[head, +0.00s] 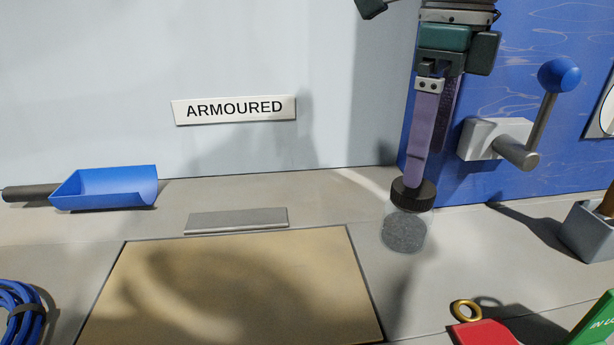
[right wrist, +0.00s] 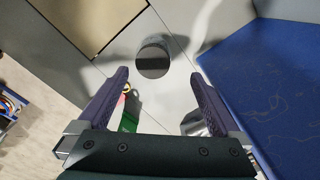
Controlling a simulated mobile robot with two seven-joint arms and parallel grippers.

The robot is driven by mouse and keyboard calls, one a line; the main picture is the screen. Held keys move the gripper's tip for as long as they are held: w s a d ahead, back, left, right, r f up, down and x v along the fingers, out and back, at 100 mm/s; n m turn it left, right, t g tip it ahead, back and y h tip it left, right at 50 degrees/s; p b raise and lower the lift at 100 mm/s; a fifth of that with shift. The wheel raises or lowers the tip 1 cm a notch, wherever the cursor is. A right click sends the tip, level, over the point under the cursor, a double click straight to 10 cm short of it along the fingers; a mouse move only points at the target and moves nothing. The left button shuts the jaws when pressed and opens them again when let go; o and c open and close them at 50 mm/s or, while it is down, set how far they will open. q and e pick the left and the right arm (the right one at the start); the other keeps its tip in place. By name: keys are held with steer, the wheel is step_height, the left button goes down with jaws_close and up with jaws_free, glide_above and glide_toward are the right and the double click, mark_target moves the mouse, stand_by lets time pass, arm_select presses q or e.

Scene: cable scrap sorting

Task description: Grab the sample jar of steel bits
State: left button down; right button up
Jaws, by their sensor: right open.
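The sample jar (head: 405,232) is clear with a dark lid and grey bits inside. It stands upright on the grey worktop, right of the tan panel. In the right wrist view, its dark round lid (right wrist: 153,60) shows just beyond the fingertips, roughly between them. My right gripper (head: 416,184) points down with purple fingers right at the lid in the head view. It also shows in the right wrist view (right wrist: 160,76), its fingers spread and nothing held. I cannot tell whether a finger touches the lid. My left gripper is not in view.
A lever with a blue knob (head: 559,76) juts from the blue wall panel at right. A grey box (head: 588,233), a red object (head: 484,333) and a brass ring (head: 467,310) lie right of the jar. A blue scoop (head: 105,188) and flat metal bar (head: 236,220) lie left.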

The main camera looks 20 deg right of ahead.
mark_target(408, 212)
steer(key=f, duration=0.6)
steer(key=a+f+b, duration=0.1)
steer(key=f, duration=0.2)
steer(key=shift+s+f, duration=0.15)
steer(key=c, duration=1.5)
jaws_close()
